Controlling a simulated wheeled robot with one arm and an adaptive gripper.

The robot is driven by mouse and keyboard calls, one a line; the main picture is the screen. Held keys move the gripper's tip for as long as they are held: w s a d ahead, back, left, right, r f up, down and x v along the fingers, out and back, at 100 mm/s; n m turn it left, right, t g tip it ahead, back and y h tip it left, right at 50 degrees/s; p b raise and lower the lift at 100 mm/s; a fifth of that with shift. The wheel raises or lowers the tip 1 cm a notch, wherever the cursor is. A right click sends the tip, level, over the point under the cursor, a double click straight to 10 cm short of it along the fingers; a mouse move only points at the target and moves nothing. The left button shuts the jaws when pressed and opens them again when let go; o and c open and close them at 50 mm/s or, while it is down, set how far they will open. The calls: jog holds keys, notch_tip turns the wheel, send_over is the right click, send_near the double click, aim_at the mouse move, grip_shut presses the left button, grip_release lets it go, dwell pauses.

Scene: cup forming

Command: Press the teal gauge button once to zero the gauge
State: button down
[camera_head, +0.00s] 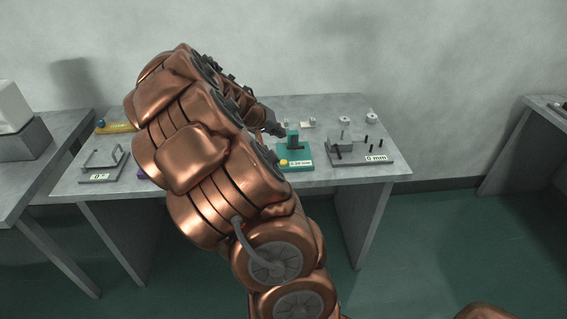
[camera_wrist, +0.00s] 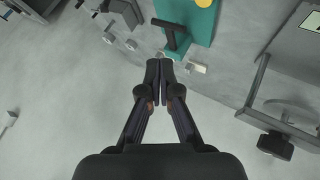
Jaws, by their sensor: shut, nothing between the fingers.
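The teal gauge (camera_head: 306,152) stands near the middle of the grey table, with an upright dark block and a label that seems to read 0.20 mm. A yellow round button (camera_head: 283,162) sits at its front left corner. In the wrist view the teal base (camera_wrist: 203,24) is at the top, with the yellow button (camera_wrist: 203,3) cut by the frame edge and a dark T-shaped part (camera_wrist: 171,36) nearer me. My gripper (camera_head: 279,130) is behind and left of the gauge's block, apart from the button. Its fingers (camera_wrist: 161,62) are together and empty.
A grey fixture (camera_head: 350,158) with dark pins and a 0 mm label stands right of the gauge. Small white pieces (camera_head: 344,120) lie behind it. At the left are a handled fixture (camera_head: 100,175) and a yellow piece with a blue ball (camera_head: 101,124). My arm hides the table's middle left.

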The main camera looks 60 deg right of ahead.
jog(key=shift+w+d+f, duration=0.1)
jog(key=shift+d+f, duration=0.2)
jog(key=shift+d, duration=0.3)
jog(key=shift+w+d+f, duration=0.1)
jog(key=shift+d+f, duration=0.15)
jog(key=shift+d, duration=0.3)
jog(key=b, duration=0.2)
send_over(282, 162)
notch_tip(282, 162, down, 7)
jog(key=shift+s+f, duration=0.1)
jog(key=shift+f+b, duration=0.65)
jog(key=shift+f, duration=0.2)
jog(key=shift+f+b, duration=0.9)
jog(key=shift+b, duration=0.4)
dwell(1.2)
jog(key=shift+r, duration=1)
jog(key=shift+r, duration=0.1)
